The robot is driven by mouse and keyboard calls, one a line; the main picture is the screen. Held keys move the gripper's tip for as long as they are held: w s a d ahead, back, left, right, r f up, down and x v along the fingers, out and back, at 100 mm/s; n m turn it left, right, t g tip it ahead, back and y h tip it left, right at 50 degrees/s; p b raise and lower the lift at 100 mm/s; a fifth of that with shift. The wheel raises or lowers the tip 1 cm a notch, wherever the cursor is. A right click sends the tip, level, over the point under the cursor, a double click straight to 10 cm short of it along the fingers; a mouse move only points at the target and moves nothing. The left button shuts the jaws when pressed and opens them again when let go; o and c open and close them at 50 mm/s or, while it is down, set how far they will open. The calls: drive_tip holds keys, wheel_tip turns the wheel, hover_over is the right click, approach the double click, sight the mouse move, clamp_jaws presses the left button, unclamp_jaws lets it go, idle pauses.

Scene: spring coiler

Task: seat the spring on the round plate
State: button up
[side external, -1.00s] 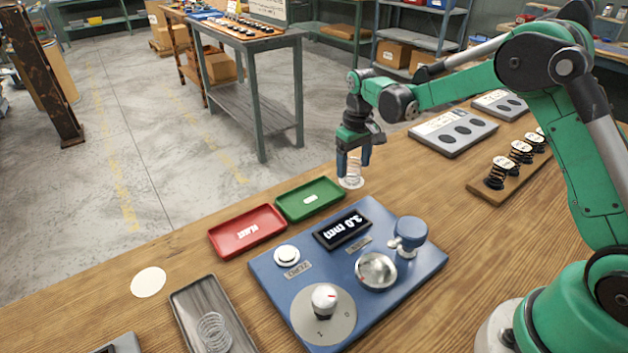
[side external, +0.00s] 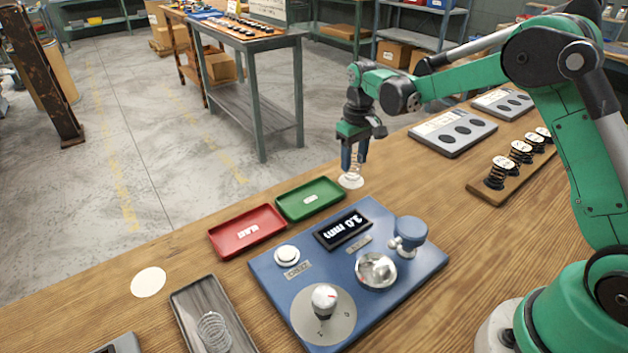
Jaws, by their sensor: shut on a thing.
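My gripper (side external: 354,165) points down beyond the far corner of the blue machine. Its fingers are shut on a thin wire spring (side external: 353,172), which stands roughly upright between them. Parts of the spring are hidden by the fingers. Under the spring is a pale round plate (side external: 350,182) on the wooden bench; the spring's lower end overlaps it in the picture. I cannot tell whether they touch. A second pale disc (side external: 148,282) lies bare at the left of the bench.
The blue machine (side external: 290,305) has a knob, a display and a silver bowl. A green tray (side external: 290,207) and a red tray (side external: 220,240) lie beside it. A grey tray (side external: 185,303) holds another spring. Several black springs stand on a wooden board (side external: 485,195) at the right.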

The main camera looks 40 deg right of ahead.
drive_tip(key=shift+r, duration=0.1)
drive_tip(key=shift+r, duration=1.15)
drive_tip(key=shift+s+a+r, duration=0.1)
drive_tip(key=shift+a+r, duration=0.05)
drive_tip(key=shift+a, duration=0.05)
drive_tip(key=s+a+r+n, duration=0.3)
drive_tip(key=s+a+r, duration=0.2)
drive_tip(key=s+a, duration=0.35)
drive_tip(key=s+a+n, duration=0.3)
drive_tip(key=s+a, duration=0.2)
drive_tip(key=s, duration=0.6)
drive_tip(key=shift+d+f, duration=0.15)
drive_tip(key=shift+f, duration=2.3)
drive_tip(key=shift+f, duration=0.65)
